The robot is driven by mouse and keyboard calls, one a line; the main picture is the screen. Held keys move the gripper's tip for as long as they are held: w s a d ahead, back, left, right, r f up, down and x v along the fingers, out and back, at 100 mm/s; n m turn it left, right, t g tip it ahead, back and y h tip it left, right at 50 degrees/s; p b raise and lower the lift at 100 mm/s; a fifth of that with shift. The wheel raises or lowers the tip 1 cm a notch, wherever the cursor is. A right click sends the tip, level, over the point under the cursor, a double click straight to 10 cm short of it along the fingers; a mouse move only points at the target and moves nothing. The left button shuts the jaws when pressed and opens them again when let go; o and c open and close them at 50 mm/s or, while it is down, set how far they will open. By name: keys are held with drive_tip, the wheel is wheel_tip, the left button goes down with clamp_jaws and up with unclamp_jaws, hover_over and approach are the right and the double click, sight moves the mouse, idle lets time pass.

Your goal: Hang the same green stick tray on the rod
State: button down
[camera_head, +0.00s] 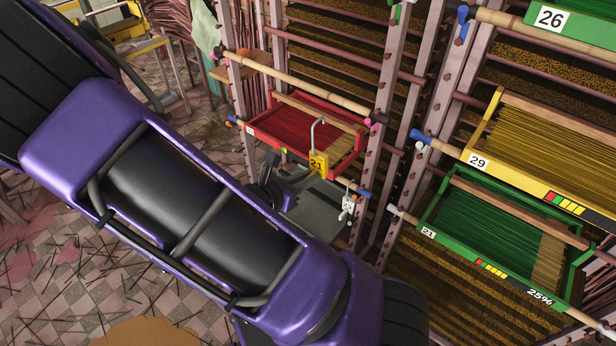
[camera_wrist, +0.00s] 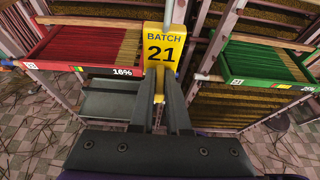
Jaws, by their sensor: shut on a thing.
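The green tray (camera_head: 462,254) of incense sticks sits in the right rack bay, labelled 21 and 25%. Its sticks are mostly green, with a tan bundle at the right. The tray also shows at the right of the wrist view (camera_wrist: 262,83). My gripper (camera_wrist: 160,90) is shut on the lower end of a yellow "BATCH 21" tag (camera_wrist: 165,48). The tag has a grey hook above it and also shows in the head view (camera_head: 318,166), in front of the red tray. My gripper is left of the green tray and apart from it. A rod (camera_head: 399,212) runs along the green tray's front.
A red tray (camera_head: 300,122) marked 16% sits in the left bay. A yellow tray (camera_head: 535,140) marked 29 is above the green tray. A white tag (camera_head: 347,207) hangs near the red tray's right end. Upright rack posts (camera_head: 387,75) stand between bays.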

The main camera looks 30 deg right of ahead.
drive_tip(key=s+a+p, duration=0.1)
drive_tip(key=s+a, duration=0.2)
drive_tip(key=a, duration=0.5)
drive_tip(key=shift+s+a, duration=0.15)
drive_tip(key=shift+s, duration=0.05)
idle(0.4)
drive_tip(key=shift+w, duration=0.1)
drive_tip(key=w+a+r+n+t+y, duration=0.2)
drive_tip(key=w+a+n+t, duration=0.1)
drive_tip(key=w, duration=1)
drive_tip(key=shift+w, duration=0.4)
